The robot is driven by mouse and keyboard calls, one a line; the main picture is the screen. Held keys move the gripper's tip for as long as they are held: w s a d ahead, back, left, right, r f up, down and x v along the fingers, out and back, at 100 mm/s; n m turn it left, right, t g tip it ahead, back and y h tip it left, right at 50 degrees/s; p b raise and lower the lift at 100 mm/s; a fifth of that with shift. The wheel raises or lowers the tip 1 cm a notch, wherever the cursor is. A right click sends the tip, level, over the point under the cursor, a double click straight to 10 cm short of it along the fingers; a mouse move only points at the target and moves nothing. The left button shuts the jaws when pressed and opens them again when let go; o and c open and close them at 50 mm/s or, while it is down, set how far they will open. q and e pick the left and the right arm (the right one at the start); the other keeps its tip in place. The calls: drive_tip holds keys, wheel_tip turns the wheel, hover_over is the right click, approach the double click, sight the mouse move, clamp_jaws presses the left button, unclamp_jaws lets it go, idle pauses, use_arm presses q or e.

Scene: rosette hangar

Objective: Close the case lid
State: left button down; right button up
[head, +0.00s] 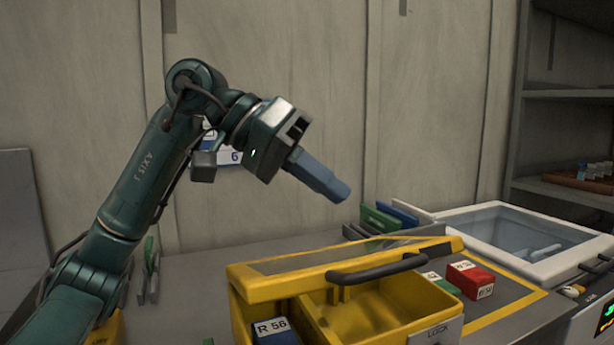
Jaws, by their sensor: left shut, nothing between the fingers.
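The yellow case (395,308) stands on the bench at the bottom centre, its inside partly visible from the front. Its yellow-framed lid with a grey window panel (345,256) is open; the exact angle is hard to tell. A dark curved handle (378,270) shows in front of the window panel. A grey plate marked LOCK (437,331) is on the case front. A blue block labelled R 56 (275,332) sits at the left inside the case. My left gripper (338,190) is shut and empty, above and behind the lid, apart from it. My right gripper is out of view.
A red labelled block (470,280) and a green block (442,284) lie right of the case. A white-framed clear-topped box (515,236) stands at the back right. Green and blue upright panels (390,217) stand behind the lid. Grey shelves (565,95) are at far right.

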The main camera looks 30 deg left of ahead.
use_arm(q)
hover_over(359, 262)
wheel_tip(359, 262, down, 4)
drive_tip(key=shift+r, duration=0.2)
drive_tip(key=f, duration=0.1)
drive_tip(key=s+d+f, duration=0.1)
drive_tip(key=shift+s+d+f+b, duration=0.2)
drive_tip(key=shift+f+b, duration=0.1)
drive_tip(key=shift+b, duration=0.1)
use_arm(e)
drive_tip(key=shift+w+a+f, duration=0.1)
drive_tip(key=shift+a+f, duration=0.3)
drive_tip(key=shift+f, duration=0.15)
